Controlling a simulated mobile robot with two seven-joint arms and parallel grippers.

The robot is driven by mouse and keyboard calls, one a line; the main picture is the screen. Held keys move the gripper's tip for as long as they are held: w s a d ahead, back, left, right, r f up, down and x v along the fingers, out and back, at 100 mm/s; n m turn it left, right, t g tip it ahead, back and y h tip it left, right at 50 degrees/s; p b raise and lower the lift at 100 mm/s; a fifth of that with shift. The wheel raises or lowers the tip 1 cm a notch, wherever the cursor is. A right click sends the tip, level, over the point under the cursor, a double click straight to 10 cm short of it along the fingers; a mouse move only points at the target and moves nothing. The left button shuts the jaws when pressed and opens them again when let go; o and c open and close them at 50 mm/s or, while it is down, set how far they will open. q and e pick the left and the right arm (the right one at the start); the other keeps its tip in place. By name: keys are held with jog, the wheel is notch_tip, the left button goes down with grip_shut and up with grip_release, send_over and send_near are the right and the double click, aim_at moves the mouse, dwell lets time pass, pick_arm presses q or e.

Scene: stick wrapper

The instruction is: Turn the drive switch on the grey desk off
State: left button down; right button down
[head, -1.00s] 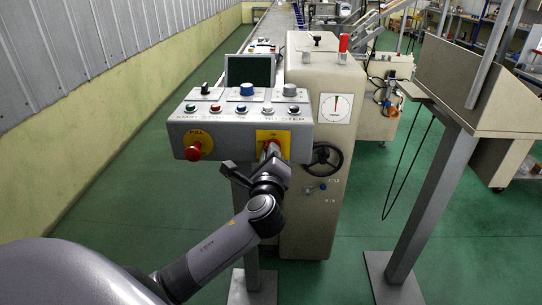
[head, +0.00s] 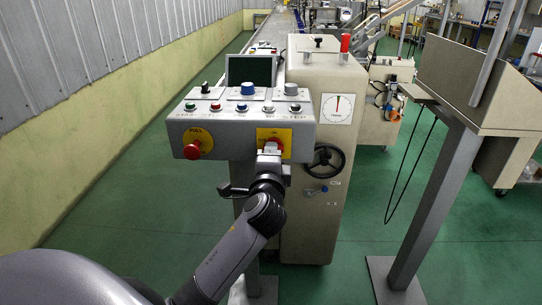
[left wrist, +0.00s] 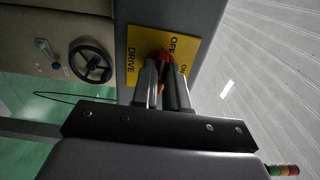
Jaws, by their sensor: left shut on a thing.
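The grey desk (head: 228,140) is a control panel with buttons and knobs on top. On its front right is the drive switch, a red handle on a yellow plate (head: 284,133). In the left wrist view the yellow plate (left wrist: 136,74) carries the words DRIVE and OFF, and the red handle (left wrist: 164,57) shows between my fingers. My left gripper (head: 271,148) reaches the switch from the front. In the left wrist view my left gripper (left wrist: 165,72) is shut on the red handle, whose lower part the fingers hide. My right gripper is not in view.
A red PULL knob (head: 192,151) on a yellow disc sits left on the same front face. A beige cabinet (head: 315,220) with a black handwheel (head: 329,158) stands right of the desk. A grey post (head: 432,200) stands further right. Green floor is free at left.

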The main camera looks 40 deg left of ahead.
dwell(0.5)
pick_arm(q)
jog(key=c, duration=1.1)
grip_release()
jog(key=shift+c, duration=0.2)
jog(key=v, duration=0.7)
jog(key=shift+s+d, duration=0.1)
jog(key=s+d+f+n+g+h+p, duration=0.1)
jog(key=s+d+f+h+p, duration=0.2)
jog(key=f, duration=0.4)
jog(key=s+d+f+n+g+h+p, duration=0.1)
jog(key=s+d+f+h, duration=0.25)
jog(key=f, duration=0.35)
jog(key=s+d+f+n+g+h+p, duration=0.2)
jog(key=s+d+f+n+h, duration=0.2)
jog(key=s+f+n, duration=0.3)
jog(key=s+f+h, duration=0.1)
jog(key=s, duration=0.4)
jog(key=shift+s+f+g, duration=0.3)
jog(key=shift+g, duration=0.1)
